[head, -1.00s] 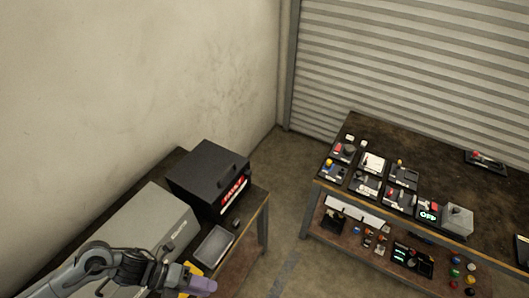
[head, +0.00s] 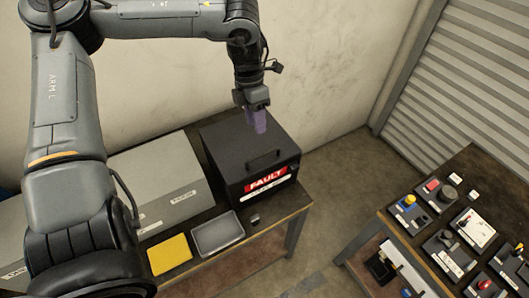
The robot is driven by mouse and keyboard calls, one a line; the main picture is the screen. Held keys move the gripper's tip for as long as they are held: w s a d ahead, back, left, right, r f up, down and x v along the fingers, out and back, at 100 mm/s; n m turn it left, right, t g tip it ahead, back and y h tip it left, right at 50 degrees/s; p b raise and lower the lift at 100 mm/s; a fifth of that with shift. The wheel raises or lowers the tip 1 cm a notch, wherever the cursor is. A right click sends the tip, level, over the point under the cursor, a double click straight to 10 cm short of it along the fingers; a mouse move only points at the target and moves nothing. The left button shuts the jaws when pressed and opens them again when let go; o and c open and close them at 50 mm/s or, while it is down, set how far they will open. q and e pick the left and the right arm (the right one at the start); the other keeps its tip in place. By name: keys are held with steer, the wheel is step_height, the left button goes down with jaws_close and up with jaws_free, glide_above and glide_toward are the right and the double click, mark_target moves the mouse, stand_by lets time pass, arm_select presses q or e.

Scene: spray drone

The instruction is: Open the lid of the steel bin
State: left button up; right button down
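A black bin (head: 236,153) with a bar handle (head: 264,160) on its lid and a red and white FAULT label (head: 266,180) stands at the back right of the left table. Its lid looks closed. A large grey box (head: 160,180) with small labels stands left of it, its top flat and closed. I cannot tell from the labels which one is the steel bin. My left gripper (head: 258,123), with purple fingers, points down over the back part of the black bin; whether it touches the lid is unclear. Its finger gap cannot be made out. My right gripper is out of view.
A yellow pad (head: 170,255) and a shallow grey tray (head: 218,235) lie at the table's front. A small dark item (head: 255,219) sits beside the tray. A wall stands close behind the bins. A second table (head: 475,165) with switch panels is at right.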

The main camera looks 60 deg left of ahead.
mark_target(262, 154)
arm_select(q)
steer(key=f, duration=0.3)
steer(key=d+f, duration=0.1)
steer(key=f, duration=0.2)
steer(key=d+f+b, duration=0.1)
steer(key=f, duration=0.3)
steer(key=shift+w+f, duration=0.1)
steer(key=shift+w, duration=0.05)
jaws_close()
